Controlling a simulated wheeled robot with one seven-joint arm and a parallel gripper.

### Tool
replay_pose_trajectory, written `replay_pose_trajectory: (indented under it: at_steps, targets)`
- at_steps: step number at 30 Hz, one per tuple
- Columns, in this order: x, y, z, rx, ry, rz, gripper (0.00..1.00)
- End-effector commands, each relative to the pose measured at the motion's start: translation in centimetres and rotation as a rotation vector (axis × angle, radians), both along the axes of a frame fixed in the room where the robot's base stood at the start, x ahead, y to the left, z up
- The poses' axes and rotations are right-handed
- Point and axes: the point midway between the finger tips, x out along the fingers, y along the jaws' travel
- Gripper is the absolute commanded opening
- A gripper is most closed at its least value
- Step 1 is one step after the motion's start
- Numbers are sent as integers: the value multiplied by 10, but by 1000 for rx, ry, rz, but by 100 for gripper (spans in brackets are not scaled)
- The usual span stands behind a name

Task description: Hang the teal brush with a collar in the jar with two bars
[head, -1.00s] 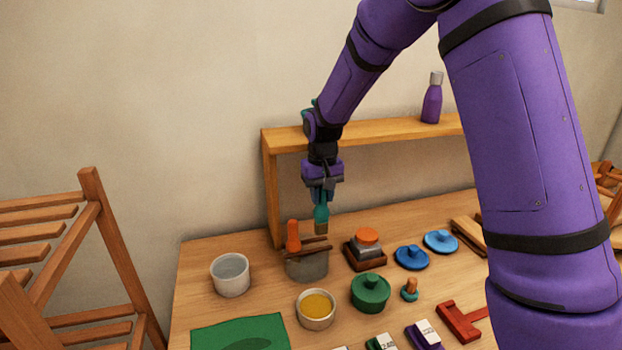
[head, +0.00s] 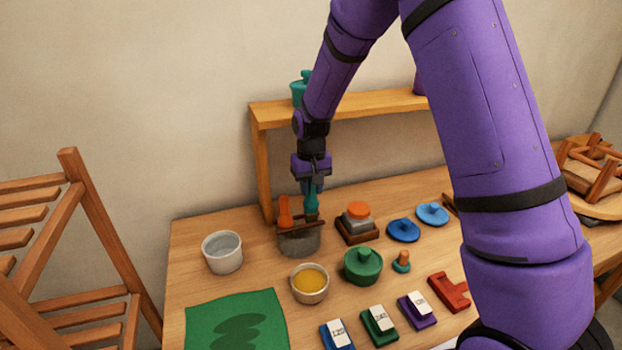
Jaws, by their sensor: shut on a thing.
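My gripper (head: 312,184) is shut on the teal brush (head: 311,201), which it holds upright with the bristles down. The grey jar with two bars (head: 299,243) stands on the table below it. An orange brush (head: 285,212) stands at the left of the jar's bars. The teal brush is over the right part of the jar, with its lower end at the level of the bars (head: 315,226). I cannot tell whether its collar touches the bars or whether the bristles are between them.
A white cup (head: 222,252) stands left of the jar and a bowl of yellow (head: 309,284) in front. A green lidded pot (head: 362,266) and an orange-topped stack (head: 357,223) stand to the right. The wooden shelf (head: 375,107) runs behind, with a teal pot (head: 299,90) on it.

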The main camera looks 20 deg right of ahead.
Motion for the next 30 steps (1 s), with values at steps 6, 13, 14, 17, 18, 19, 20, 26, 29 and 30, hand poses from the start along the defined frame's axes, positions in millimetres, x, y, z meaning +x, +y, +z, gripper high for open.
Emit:
replay_pose_trajectory:
  at_steps: [6,13,14,17,18,19,20,26,29,30]
  targets:
    - [0,0,-19,0,2,0,3]
    - [0,0,-32,0,1,0,3]
    - [0,0,-33,0,1,0,3]
    - [0,0,-35,0,0,0,3]
    - [0,0,-35,0,0,0,3]
    - [0,0,-36,0,-1,0,3]
    - [0,0,-36,0,-1,0,3]
    - [0,0,-36,1,-1,0,3]
    - [0,0,-36,0,-1,0,3]
    - [0,0,-36,0,-1,0,3]
